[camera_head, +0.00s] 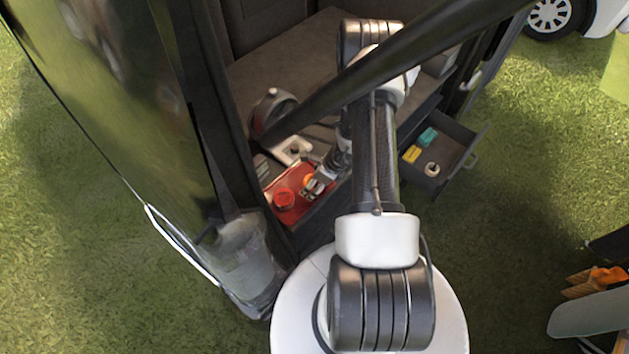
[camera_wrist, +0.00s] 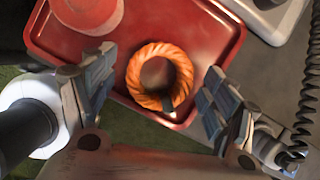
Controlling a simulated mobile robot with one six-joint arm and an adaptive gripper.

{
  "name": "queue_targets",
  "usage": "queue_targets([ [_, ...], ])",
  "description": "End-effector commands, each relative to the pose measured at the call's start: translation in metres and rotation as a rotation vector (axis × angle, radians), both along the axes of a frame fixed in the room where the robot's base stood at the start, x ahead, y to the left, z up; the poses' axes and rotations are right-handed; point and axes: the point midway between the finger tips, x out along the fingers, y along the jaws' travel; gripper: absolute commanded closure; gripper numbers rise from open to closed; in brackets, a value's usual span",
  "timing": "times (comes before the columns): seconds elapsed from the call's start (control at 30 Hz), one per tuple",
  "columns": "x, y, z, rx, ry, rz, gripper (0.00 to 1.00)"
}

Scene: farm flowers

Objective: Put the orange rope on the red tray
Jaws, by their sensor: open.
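The orange rope (camera_wrist: 180,72) is a coiled ring in the wrist view. It appears to lie on the red tray (camera_wrist: 118,55), close to its near edge, and its lower part overlaps the rim. My gripper (camera_wrist: 155,90) is open, with one finger on each side of the rope and a visible gap to both. In the head view, the rope (camera_head: 308,181) is a small orange patch partly hidden by my gripper (camera_head: 316,188), and the tray (camera_head: 270,209) sits inside the vehicle's open side.
A red round object (camera_head: 284,199) stands on the tray's left part. A grey-white device (camera_head: 292,150) is behind the tray. An open drawer (camera_head: 452,165) on the right holds a teal item, a yellow item and a white roll. Black vehicle frame parts surround the arm.

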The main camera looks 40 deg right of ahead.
Motion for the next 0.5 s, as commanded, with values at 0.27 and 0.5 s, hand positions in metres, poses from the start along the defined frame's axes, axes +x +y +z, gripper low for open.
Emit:
queue_targets([
  [0.27, 0.0, 0.0, 0.004, 0.0, 0.0, 0.0, 0.21],
  [0.5, -0.013, -0.008, 0.044, -0.002, -0.002, -0.001, 0.21],
])
